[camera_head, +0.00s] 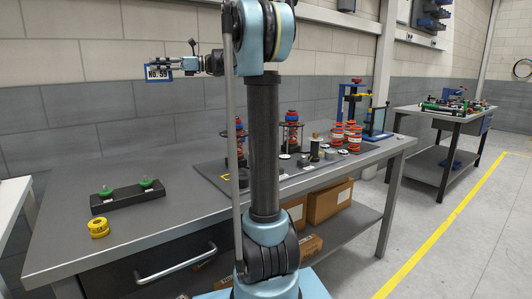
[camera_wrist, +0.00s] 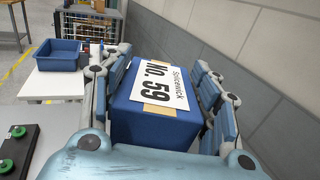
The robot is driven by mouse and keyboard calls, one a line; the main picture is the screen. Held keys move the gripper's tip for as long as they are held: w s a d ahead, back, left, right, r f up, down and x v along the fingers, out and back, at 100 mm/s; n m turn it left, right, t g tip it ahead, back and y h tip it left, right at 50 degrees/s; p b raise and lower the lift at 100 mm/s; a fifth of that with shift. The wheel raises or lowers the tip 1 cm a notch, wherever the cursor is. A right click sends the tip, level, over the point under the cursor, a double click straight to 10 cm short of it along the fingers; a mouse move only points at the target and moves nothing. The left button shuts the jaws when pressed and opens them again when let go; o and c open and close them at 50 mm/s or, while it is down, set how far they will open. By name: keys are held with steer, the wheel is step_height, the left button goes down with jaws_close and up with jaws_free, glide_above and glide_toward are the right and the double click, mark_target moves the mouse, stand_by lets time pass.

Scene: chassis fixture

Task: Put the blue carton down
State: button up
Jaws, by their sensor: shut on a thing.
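The blue carton (camera_wrist: 130,118) is between the fingers of my gripper (camera_wrist: 160,72) in the wrist view. In the head view the carton (camera_head: 147,76) is small, at the upper left, held in the air above the table's height in front of the wall. My gripper (camera_head: 172,65) is shut on it from the right there. The carton's underside is hidden in the wrist view.
A grey metal table (camera_head: 150,235) bears a black block with green knobs (camera_head: 128,195), a yellow ring (camera_head: 98,227) and a crowded fixture board at right. Its left part has free room. A blue bin (camera_wrist: 57,60) stands on a white table beyond. A wall (camera_wrist: 265,85) is close on the right.

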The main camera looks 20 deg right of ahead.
steer(key=shift+w+a+f, duration=0.1)
steer(key=shift+w+a, duration=0.05)
steer(key=shift+w, duration=0.05)
steer(key=w+d+f+m+t+h, duration=0.2)
steer(key=w+f+m+t+h, duration=0.25)
steer(key=w, duration=0.35)
steer(key=w+d+f+m+t+h, duration=0.2)
steer(key=w+f+m+t+h, duration=0.15)
steer(key=w+t, duration=0.3)
steer(key=w+d+f+m+t+h, duration=0.25)
steer(key=w+m+t, duration=0.25)
steer(key=w, duration=0.4)
steer(key=w+d+f+m+t+h, duration=0.1)
steer(key=d+f+m+h, duration=0.45)
steer(key=d+h, duration=0.35)
steer(key=s+d+f+m+g+h, duration=0.6)
steer(key=s+d+m+h, duration=0.3)
steer(key=h, duration=0.3)
steer(key=f, duration=0.9)
steer(key=shift+s+a+f, duration=0.25)
steer(key=shift+f, duration=0.1)
